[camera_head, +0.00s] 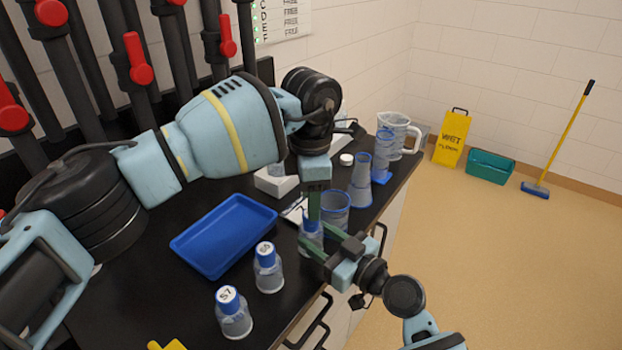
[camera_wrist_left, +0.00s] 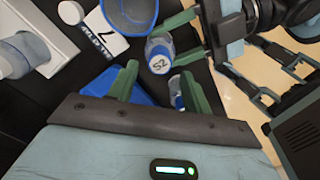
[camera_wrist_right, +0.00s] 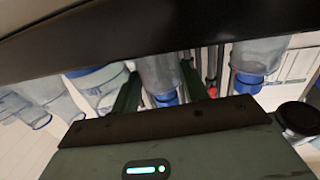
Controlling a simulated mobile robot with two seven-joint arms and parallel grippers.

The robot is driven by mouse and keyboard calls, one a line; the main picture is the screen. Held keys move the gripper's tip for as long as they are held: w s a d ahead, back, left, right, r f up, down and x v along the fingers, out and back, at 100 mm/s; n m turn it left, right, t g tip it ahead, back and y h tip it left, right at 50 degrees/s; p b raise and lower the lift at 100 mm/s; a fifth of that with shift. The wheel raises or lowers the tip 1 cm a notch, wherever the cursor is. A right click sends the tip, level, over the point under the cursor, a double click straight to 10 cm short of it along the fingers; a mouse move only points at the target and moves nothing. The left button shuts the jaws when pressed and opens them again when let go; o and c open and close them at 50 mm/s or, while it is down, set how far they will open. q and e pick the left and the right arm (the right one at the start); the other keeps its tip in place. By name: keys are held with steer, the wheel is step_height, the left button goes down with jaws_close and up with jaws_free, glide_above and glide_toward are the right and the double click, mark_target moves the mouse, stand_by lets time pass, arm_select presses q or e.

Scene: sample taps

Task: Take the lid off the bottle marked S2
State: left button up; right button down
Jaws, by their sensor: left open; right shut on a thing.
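The bottle marked S2 (camera_head: 312,241) stands on the black bench, its blue lid on; the label shows from above in the left wrist view (camera_wrist_left: 160,63). My right gripper (camera_head: 316,237) comes in low from the right and is shut on the bottle's body; the right wrist view shows the bottle (camera_wrist_right: 158,70) between its fingers. My left gripper (camera_head: 314,214) is above, pointing down, open. In the left wrist view its fingers (camera_wrist_left: 158,68) lie either side of the lid. Whether they touch the lid I cannot tell. The left hand partly hides the bottle in the head view.
Two other blue-lidded bottles stand nearer, one marked S7 (camera_head: 234,316) and another (camera_head: 268,270). A blue tray (camera_head: 222,238) lies to the left. A blue-rimmed beaker (camera_head: 336,210), a conical flask (camera_head: 361,182) and a jug (camera_head: 397,130) stand behind. The bench edge is close on the right.

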arm_select(q)
steer(key=shift+f, duration=1.65)
steer(key=c, duration=1)
steer(key=shift+c, duration=0.2)
steer(key=shift+r, duration=0.3)
steer(key=shift+r, duration=0.75)
steer(key=shift+r, duration=0.1)
steer(key=shift+r, duration=2)
arm_select(e)
steer(key=c, duration=0.7)
jaws_free()
